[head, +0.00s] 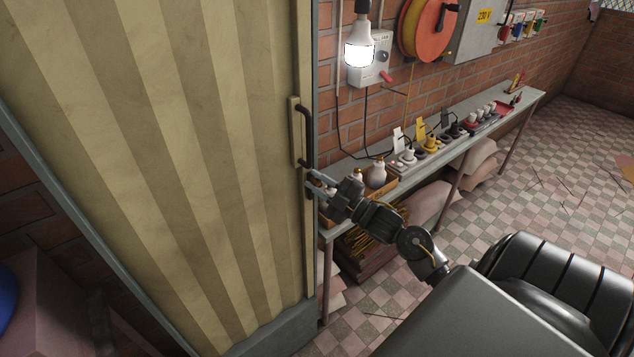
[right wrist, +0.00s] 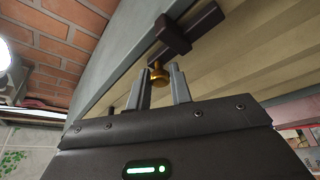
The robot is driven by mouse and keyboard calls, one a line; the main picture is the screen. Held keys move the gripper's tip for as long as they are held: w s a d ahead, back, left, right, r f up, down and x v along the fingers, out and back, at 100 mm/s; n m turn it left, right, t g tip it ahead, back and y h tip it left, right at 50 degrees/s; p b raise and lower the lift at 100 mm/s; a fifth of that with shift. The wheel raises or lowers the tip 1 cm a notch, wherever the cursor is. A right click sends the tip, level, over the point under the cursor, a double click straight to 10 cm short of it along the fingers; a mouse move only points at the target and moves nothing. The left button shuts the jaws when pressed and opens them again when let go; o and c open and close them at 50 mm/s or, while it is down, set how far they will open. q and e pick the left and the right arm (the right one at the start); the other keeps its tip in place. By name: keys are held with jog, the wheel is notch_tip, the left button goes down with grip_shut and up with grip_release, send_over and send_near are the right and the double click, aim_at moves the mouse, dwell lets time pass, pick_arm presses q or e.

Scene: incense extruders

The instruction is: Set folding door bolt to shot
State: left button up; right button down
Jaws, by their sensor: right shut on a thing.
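The folding door (head: 200,140) is a tan, pleated panel that fills the left of the head view. It has a dark pull handle (head: 308,132) on its right edge, beside a grey frame. My right gripper (head: 312,182) is at that edge, just below the handle. In the right wrist view, my right gripper (right wrist: 160,88) is shut on the bolt's brass knob (right wrist: 158,74), which sits between the two fingers. A dark metal bolt part (right wrist: 173,36) shows beyond the knob. The bolt is too small to read in the head view. My left gripper is not in view.
A long narrow shelf (head: 530,97) along the brick wall carries plugs, sockets and bulbs, close to my right arm. A lit bulb (head: 359,52) hangs above it. The checkered floor is mostly open on the right.

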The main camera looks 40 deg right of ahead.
jog(key=shift+d+f, duration=0.1)
jog(key=shift+f, duration=0.35)
jog(key=c, duration=1.4)
grip_release()
jog(key=shift+d+f, duration=0.1)
jog(key=shift+o, duration=0.5)
jog(key=shift+d, duration=0.15)
jog(key=shift+s, duration=0.15)
jog(key=b+v, duration=0.3)
jog(key=v, duration=0.7)
jog(key=shift+s+b, duration=0.35)
jog(key=shift+d, duration=0.1)
